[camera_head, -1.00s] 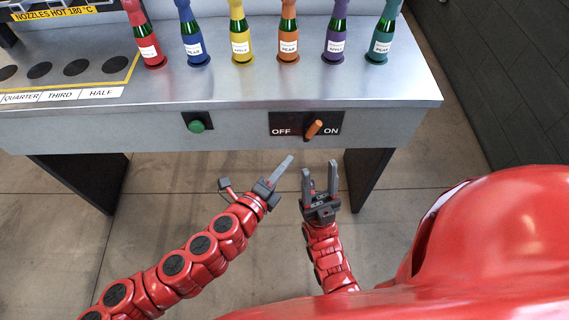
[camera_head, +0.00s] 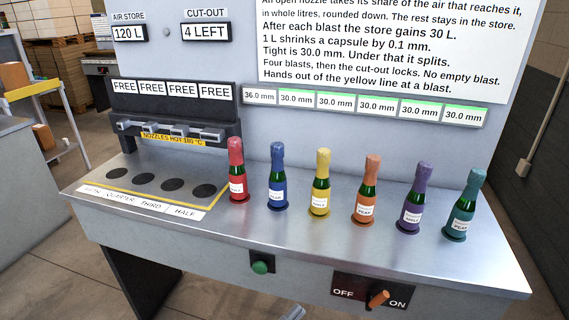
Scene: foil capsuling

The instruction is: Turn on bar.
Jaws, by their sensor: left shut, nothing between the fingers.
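The switch (camera_head: 377,299) is an orange lever on a black plate on the bench's front, between the words OFF and ON. Its upper end leans right, toward ON. A green round button (camera_head: 260,267) sits left of it. The nozzle bar (camera_head: 175,130) stands at the back left, with several nozzles and a yellow NOZZLES HOT 180 °C label. My left gripper (camera_head: 293,312) shows only as a grey fingertip at the bottom edge, shut, below and left of the switch, apart from it. My right gripper is out of view.
Several capped bottles stand in a row on the bench (camera_head: 300,235); the red one (camera_head: 236,170) is nearest the nozzles. The yellow line bounds the dark spots at left. Signs read AIR STORE 120 L, CUT-OUT 4 LEFT and FREE. The first bottle tag (camera_head: 259,96) reads 36.0 mm, the others 30.0 mm.

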